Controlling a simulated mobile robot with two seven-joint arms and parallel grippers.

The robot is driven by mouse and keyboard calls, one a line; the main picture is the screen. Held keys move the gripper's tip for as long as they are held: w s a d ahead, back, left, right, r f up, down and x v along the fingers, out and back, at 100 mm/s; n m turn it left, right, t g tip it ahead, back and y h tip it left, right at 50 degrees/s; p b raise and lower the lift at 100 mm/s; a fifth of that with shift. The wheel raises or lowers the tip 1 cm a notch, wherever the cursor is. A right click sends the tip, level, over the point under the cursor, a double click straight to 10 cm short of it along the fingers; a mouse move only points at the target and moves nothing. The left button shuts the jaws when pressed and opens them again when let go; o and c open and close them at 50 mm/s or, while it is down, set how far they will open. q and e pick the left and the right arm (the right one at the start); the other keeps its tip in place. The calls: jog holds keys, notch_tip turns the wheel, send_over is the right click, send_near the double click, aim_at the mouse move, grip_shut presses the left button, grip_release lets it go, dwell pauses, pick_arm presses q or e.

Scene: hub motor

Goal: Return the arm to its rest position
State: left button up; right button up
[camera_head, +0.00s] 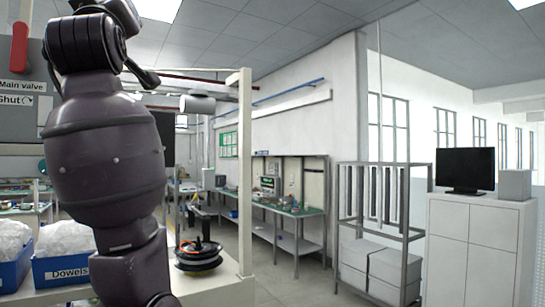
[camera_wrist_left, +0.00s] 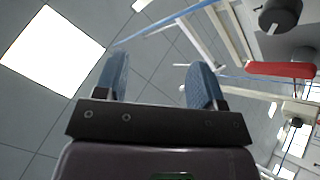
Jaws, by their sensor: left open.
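My left arm (camera_head: 105,150) is dark and rises in front of the left part of the head view, leaving through the top edge. Its gripper is outside that view. In the left wrist view my left gripper (camera_wrist_left: 160,88) shows two blue fingers spread apart, with nothing between them. Ceiling panels and a lit lamp lie behind the fingers, so it points upward. The hub motor (camera_head: 198,254), a black disc with an orange cable, sits on a pale bench top just right of my arm, apart from the gripper. My right gripper is in neither view.
A red valve handle (camera_head: 20,48) is on a grey panel at left; a red bar (camera_wrist_left: 280,69) shows right of the fingers. Blue bins (camera_head: 62,272) with bagged parts stand behind my arm. A pale post (camera_head: 245,170) rises at the bench's right. Open floor lies beyond.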

pick_arm(q)
jog(key=w+d+f+m+h, duration=0.1)
jog(key=w+f+m+h, duration=0.3)
jog(key=f, duration=0.8)
jog(key=w+d+f+m+h, duration=0.25)
jog(key=w+f+m, duration=0.2)
jog(key=f, duration=0.65)
jog(key=w+d+f+m+h, duration=0.1)
jog(key=w+f+m+h, duration=0.35)
jog(key=f, duration=0.75)
notch_tip(320, 180, down, 17)
jog(key=s+m+g+h, duration=0.1)
jog(key=s+g, duration=0.1)
jog(key=s, duration=0.1)
jog(key=s+a+f+g, duration=0.15)
jog(key=s+f, duration=0.45)
jog(key=f, duration=0.6)
jog(key=s+a+f+g, duration=0.1)
jog(key=s+f+g, duration=0.3)
jog(key=f, duration=0.8)
jog(key=s+a+f+g, duration=0.1)
jog(key=s+f+g, duration=0.1)
jog(key=s+f, duration=0.6)
jog(key=s+a+f+n+g+y, duration=0.1)
jog(key=s+a+f+g, duration=0.1)
jog(key=s+f, duration=0.6)
jog(key=s, duration=0.5)
jog(key=shift+f, duration=0.4)
